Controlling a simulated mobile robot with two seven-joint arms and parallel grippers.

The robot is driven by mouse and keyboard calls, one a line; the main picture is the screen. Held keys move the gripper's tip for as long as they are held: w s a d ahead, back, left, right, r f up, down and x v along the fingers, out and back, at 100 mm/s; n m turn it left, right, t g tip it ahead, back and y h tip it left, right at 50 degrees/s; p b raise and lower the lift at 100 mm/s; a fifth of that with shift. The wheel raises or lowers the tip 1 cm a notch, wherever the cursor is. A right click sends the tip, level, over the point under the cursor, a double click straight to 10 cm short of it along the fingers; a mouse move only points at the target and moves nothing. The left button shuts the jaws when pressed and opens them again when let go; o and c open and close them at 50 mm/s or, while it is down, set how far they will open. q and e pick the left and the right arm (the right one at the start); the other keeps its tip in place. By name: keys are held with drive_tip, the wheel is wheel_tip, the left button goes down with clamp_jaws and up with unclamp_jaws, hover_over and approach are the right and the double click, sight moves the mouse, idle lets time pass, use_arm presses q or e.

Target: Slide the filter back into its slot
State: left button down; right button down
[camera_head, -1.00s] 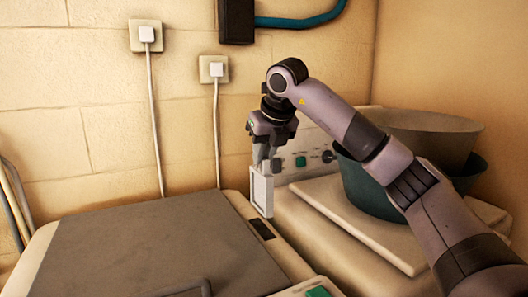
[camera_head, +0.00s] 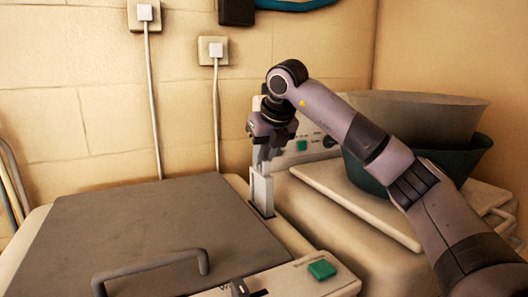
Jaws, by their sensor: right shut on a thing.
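The filter (camera_head: 262,193) is a pale, flat, framed piece, held upright below my right gripper (camera_head: 261,166). My right gripper is shut on its top end and points down. The filter's lower end is at the dark slot (camera_head: 267,215) on the top edge of the white machine, right of the grey lid. Its lower part is hidden, and it appears to be partly inside the slot. My left gripper is not in view.
The grey lid (camera_head: 140,235) has a raised handle (camera_head: 150,268). A front panel carries a green button (camera_head: 321,270). To the right, stacked basins (camera_head: 420,120) stand on a white lid (camera_head: 340,205). Two cables run down the wall.

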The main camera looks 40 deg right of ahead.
sight(265, 175)
drive_tip(key=shift+f+b, duration=0.5)
drive_tip(key=shift+f, duration=0.45)
drive_tip(key=shift+f+b, duration=0.5)
drive_tip(key=shift+f, duration=0.2)
drive_tip(key=shift+f+b, duration=0.65)
drive_tip(key=shift+f, duration=0.35)
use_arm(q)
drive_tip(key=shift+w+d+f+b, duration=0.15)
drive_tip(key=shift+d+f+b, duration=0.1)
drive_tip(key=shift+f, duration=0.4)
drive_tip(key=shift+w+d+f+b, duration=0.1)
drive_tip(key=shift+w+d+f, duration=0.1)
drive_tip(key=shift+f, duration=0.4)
use_arm(e)
drive_tip(key=shift+f, duration=0.55)
